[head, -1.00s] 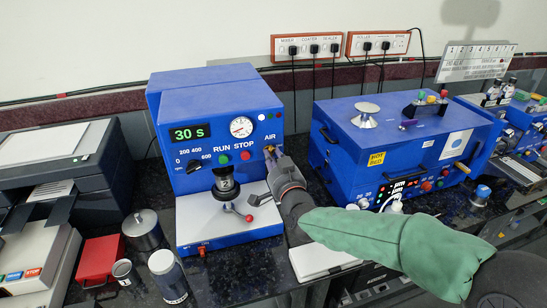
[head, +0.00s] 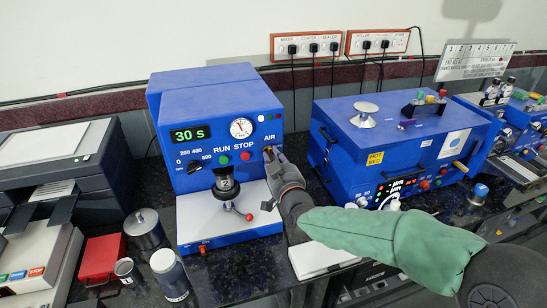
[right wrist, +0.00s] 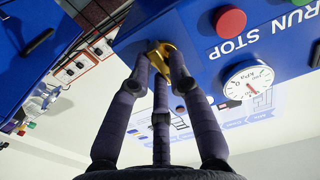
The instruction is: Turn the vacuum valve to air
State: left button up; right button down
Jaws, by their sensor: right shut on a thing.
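The blue vacuum machine (head: 215,105) stands in the middle of the head view, with a green "30 S" display and a round dial gauge (head: 241,128). The brass vacuum valve (right wrist: 159,52) is on its front panel, below the AIR label, and in the head view my fingers mostly cover it. My right gripper (head: 270,152) reaches in from the right. In the right wrist view its dark fingers (right wrist: 160,75) are closed around the brass handle. The handle's exact angle is hard to tell. My left gripper is not in view.
Green and red buttons (head: 224,159) sit left of the valve. A black-knobbed press and red-tipped lever (head: 249,217) are below. A second blue machine (head: 400,130) stands to the right. A printer, red box (head: 101,258) and metal cans (head: 145,230) stand left.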

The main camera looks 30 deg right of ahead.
jog(key=shift+f, duration=0.1)
jog(key=c, duration=1.1)
grip_release()
jog(key=shift+c, duration=0.2)
jog(key=v, duration=1.2)
jog(key=shift+s, duration=0.1)
